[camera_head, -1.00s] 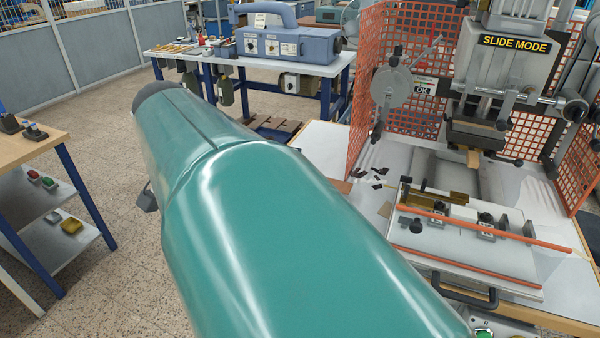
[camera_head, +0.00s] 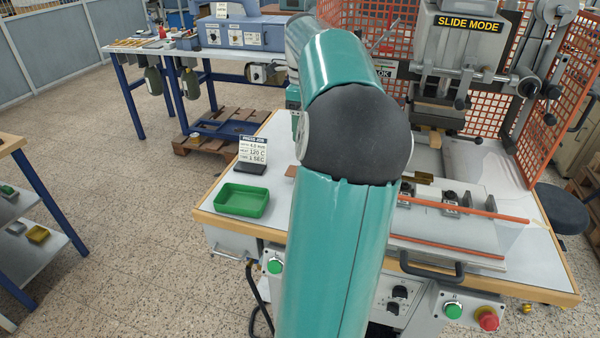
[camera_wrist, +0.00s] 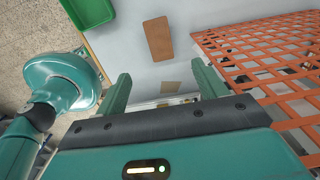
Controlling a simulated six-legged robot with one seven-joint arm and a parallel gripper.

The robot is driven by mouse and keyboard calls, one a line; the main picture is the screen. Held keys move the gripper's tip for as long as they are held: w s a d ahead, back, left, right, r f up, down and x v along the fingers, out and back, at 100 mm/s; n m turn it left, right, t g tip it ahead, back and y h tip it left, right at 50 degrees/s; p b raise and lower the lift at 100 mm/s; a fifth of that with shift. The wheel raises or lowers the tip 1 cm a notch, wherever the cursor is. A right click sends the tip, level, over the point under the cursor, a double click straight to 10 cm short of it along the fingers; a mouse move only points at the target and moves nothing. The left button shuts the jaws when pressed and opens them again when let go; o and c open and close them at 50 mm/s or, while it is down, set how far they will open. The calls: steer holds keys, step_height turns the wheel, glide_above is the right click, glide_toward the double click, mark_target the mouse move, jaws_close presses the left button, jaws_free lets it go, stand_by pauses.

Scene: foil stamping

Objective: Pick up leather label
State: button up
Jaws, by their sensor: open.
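A flat brown rectangle, which looks like the leather label (camera_wrist: 159,38), lies on the pale tabletop in the wrist view, ahead of my fingers. A smaller brown piece (camera_wrist: 170,87) lies nearer, seen between the fingers; I cannot tell what it is. My gripper (camera_wrist: 161,70) is open and empty, its two green fingers spread apart above the table. In the head view my arm hides my gripper, and only a small brown corner (camera_head: 291,171) shows at the arm's left edge.
A green tray (camera_head: 243,200) sits at the table's left, with a job sign (camera_head: 252,150) behind it. An orange mesh guard (camera_wrist: 265,65) stands close on the right in the wrist view. The stamping press (camera_head: 462,60) stands at the back right. A hinged plate with orange rods (camera_head: 455,215) lies in front of it.

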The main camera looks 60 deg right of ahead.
step_height(320, 180, down, 13)
steer(key=shift+r, duration=0.15)
stand_by(0.4)
steer(key=shift+c, duration=0.2)
steer(key=c, duration=1)
